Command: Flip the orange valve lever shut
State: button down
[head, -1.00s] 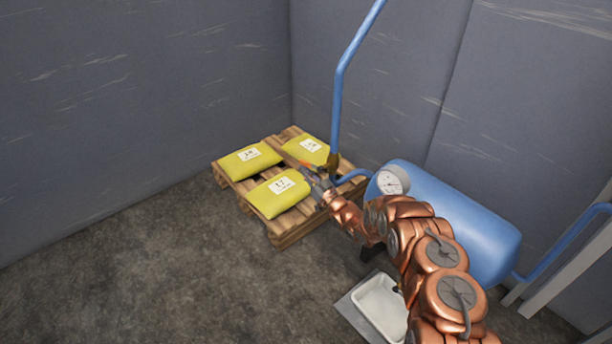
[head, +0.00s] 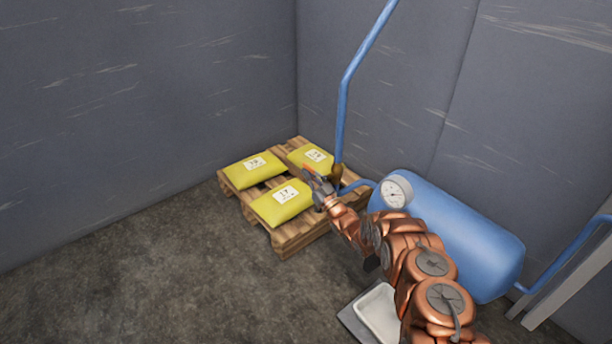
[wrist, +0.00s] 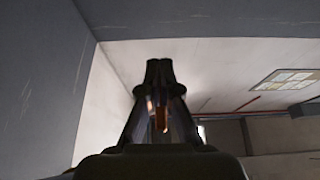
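The orange valve lever (head: 309,168) shows as a small orange bar at the end of my gripper (head: 315,179) in the head view. It points left from the brass valve body (head: 337,173) on the blue pipe. In the wrist view my gripper (wrist: 160,64) has its fingertips together, and the orange lever (wrist: 161,116) shows in the narrow gap below the tips. The gripper is right at the lever. I cannot tell whether they touch. My gripper and arm hide part of the valve.
A wooden pallet (head: 292,242) with three yellow bags (head: 282,203) lies beside and below the gripper. A blue tank (head: 462,245) with a gauge (head: 394,192) stands to the right. A white tray (head: 378,312) is on the floor. Grey walls close the corner; the floor at left is clear.

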notch_tip(320, 180, down, 14)
jog(key=b, duration=0.7)
jog(key=shift+s, duration=0.15)
dwell(0.8)
